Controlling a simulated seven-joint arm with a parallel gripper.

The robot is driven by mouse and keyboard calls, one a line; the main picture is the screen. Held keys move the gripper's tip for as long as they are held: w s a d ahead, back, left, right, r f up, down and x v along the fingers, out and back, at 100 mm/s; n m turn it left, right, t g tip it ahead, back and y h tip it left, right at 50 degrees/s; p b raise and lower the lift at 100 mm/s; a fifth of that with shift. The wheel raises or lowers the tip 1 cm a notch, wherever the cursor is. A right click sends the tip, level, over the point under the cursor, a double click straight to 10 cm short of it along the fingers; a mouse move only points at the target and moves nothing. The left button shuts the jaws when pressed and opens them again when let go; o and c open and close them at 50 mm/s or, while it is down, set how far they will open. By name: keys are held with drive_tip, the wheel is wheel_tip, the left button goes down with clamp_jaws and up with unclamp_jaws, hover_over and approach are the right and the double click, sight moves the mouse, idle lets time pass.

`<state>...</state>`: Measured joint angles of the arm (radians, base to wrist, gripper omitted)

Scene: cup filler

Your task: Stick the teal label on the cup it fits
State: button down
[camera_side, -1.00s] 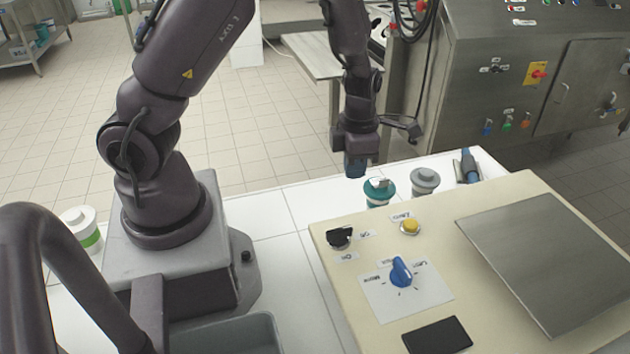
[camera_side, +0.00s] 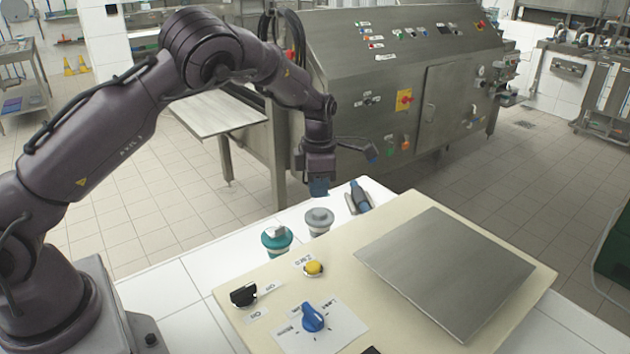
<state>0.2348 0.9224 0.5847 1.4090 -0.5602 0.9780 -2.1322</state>
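A cup with a teal lid (camera_side: 276,237) stands upright on the white tiled counter behind the cream panel. A cup with a grey lid (camera_side: 319,217) stands just right of it. My gripper (camera_side: 319,188) points down with blue fingertips, just above and behind the grey-lidded cup as seen here, apart from its lid. The fingers are small and seen nearly closed up against each other, so I cannot tell whether they are open or hold anything. I cannot make out a separate teal label.
A blue-handled tool (camera_side: 358,196) lies right of the cups near the counter's back edge. The cream panel (camera_side: 400,213) in front carries a black switch (camera_side: 243,295), yellow button (camera_side: 314,268), blue knob (camera_side: 312,317) and steel plate (camera_side: 445,270). A steel machine (camera_side: 400,80) stands behind.

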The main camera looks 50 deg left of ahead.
sight(318, 217)
drive_tip(key=shift+f, duration=2.3)
drive_tip(key=shift+f, duration=0.25)
drive_tip(key=c, duration=1.8)
unclamp_jaws()
drive_tip(key=o, duration=0.5)
drive_tip(key=shift+c, duration=0.2)
drive_tip(key=shift+r, duration=0.1)
wheel_tip(318, 217, up, 13)
drive_tip(key=shift+f, duration=0.1)
